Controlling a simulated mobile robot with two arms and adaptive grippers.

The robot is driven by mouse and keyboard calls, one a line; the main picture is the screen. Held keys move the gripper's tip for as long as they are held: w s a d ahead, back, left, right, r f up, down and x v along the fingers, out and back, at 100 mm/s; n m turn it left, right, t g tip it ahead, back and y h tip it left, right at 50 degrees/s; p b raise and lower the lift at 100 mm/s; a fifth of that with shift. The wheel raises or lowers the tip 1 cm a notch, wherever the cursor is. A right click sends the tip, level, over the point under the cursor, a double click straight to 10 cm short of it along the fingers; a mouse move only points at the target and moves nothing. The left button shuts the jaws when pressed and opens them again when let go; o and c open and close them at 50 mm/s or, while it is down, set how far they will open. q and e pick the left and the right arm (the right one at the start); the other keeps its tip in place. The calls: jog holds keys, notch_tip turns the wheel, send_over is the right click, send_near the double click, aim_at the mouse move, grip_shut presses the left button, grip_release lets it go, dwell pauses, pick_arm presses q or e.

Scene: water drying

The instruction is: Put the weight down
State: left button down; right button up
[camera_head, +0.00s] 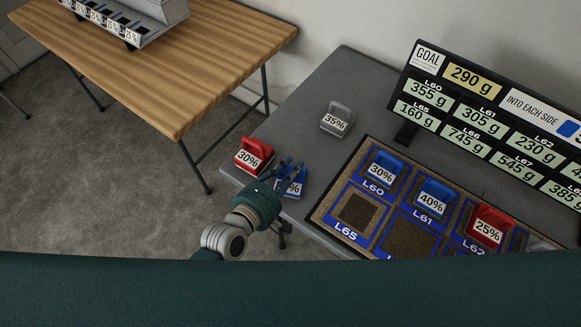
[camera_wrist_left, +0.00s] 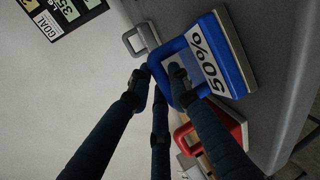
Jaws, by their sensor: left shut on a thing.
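My left gripper (camera_head: 283,173) is shut on the handle of a blue weight (camera_head: 295,186). The weight is at the left front edge of the grey table (camera_head: 300,100), to the right of a red 30% weight (camera_head: 252,156). In the left wrist view the blue weight (camera_wrist_left: 222,62) carries a 50% label, and the fingers (camera_wrist_left: 160,85) close around its handle. I cannot tell whether its base touches the table. My right gripper is not in view.
A grey 35% weight (camera_head: 338,119) stands farther back. The brown mat (camera_head: 322,208) has blue-framed places holding blue 30% (camera_head: 383,171), blue 40% (camera_head: 433,198) and red 25% (camera_head: 487,229) weights; place L65 looks empty. A goal board (camera_head: 480,110) stands behind. A wooden table (camera_head: 170,60) is left.

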pick_arm(q)
jog(key=c, duration=1.6)
grip_release()
jog(key=v, duration=1.2)
jog(key=s+a+f+m+g+y, duration=0.2)
jog(key=s+a+f, duration=0.15)
jog(key=f, duration=0.75)
jog(key=s+a+f+m+g+y, duration=0.1)
jog(key=s+a+f+m, duration=0.2)
jog(key=f, duration=0.8)
jog(key=s+a+f+m+g+y, duration=0.2)
jog(key=a+f, duration=0.3)
jog(key=f, duration=0.6)
jog(key=s+a+f+m+g+y, duration=0.1)
jog(key=s+a+f+m+g, duration=0.1)
jog(key=s+f, duration=0.3)
jog(key=s+a+f+m+g, duration=0.2)
jog(key=s+f, duration=0.3)
jog(key=s, duration=0.4)
jog(key=s+a+f+m+g+y, duration=0.1)
jog(key=s+a+f+m+g, duration=0.1)
jog(key=s+f+m, duration=0.2)
jog(key=shift+s+f+y+b, duration=0.15)
jog(key=shift+s+f+b, duration=0.1)
jog(key=shift+s, duration=0.55)
jog(key=shift+s+f+y+b, duration=0.15)
jog(key=shift+s+f, duration=0.05)
jog(key=shift+s, duration=0.55)
